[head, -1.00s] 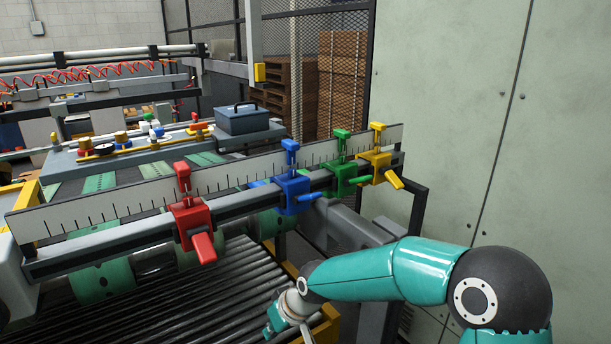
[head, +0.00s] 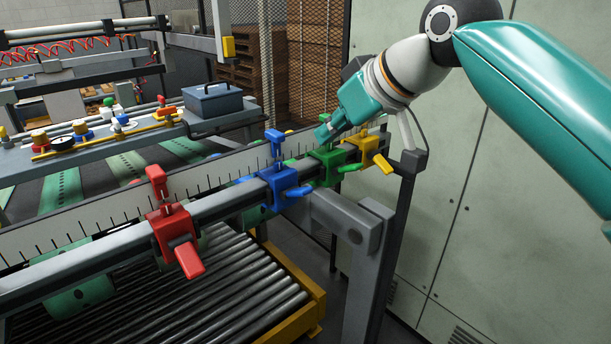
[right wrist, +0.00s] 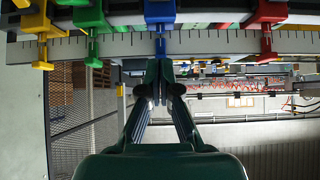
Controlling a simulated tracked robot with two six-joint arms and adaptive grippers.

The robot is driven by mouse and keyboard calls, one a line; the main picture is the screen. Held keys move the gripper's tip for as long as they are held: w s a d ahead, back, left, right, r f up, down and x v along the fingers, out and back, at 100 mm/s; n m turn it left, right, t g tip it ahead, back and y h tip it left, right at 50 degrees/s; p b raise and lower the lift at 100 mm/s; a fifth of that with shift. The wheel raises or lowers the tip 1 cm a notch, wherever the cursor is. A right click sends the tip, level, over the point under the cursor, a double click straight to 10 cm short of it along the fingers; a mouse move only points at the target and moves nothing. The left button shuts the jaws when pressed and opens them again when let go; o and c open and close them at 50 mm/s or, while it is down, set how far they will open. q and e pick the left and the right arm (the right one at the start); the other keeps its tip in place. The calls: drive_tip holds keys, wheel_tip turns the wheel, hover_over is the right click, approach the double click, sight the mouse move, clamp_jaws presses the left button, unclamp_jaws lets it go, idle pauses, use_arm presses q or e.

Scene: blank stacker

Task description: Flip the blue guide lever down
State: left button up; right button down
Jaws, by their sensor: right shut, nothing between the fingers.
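The blue guide (head: 280,182) is clamped on the grey rail in the head view, between the red and green guides. Its T-shaped top stands up, and its small blue lever (head: 299,191) sticks out to the front right, roughly level. The blue guide (right wrist: 160,12) also shows at the top of the right wrist view, its stem just beyond my fingertips. My right gripper (head: 325,132) is shut and empty, above the rail near the green guide's top, which it partly hides. In the right wrist view my right gripper (right wrist: 160,85) points toward the blue guide, apparently without touching. My left gripper is not in view.
The red guide (head: 168,228), green guide (head: 328,160) and yellow guide (head: 364,150) share the rail (head: 90,254). A white ruled strip (head: 110,203) runs behind it. Rollers (head: 215,290) lie below. A pale cabinet wall (head: 470,190) stands at the right.

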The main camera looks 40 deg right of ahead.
hover_over(307, 188)
drive_tip(key=w, duration=0.2)
wheel_tip(307, 188, down, 7)
drive_tip(key=shift+w+f, duration=0.15)
drive_tip(key=shift+f, duration=0.05)
drive_tip(key=shift+s+f, duration=0.7)
drive_tip(key=shift+f, duration=0.2)
drive_tip(key=shift+s+f, duration=0.25)
drive_tip(key=shift+s, duration=0.05)
drive_tip(key=shift+f, duration=0.4)
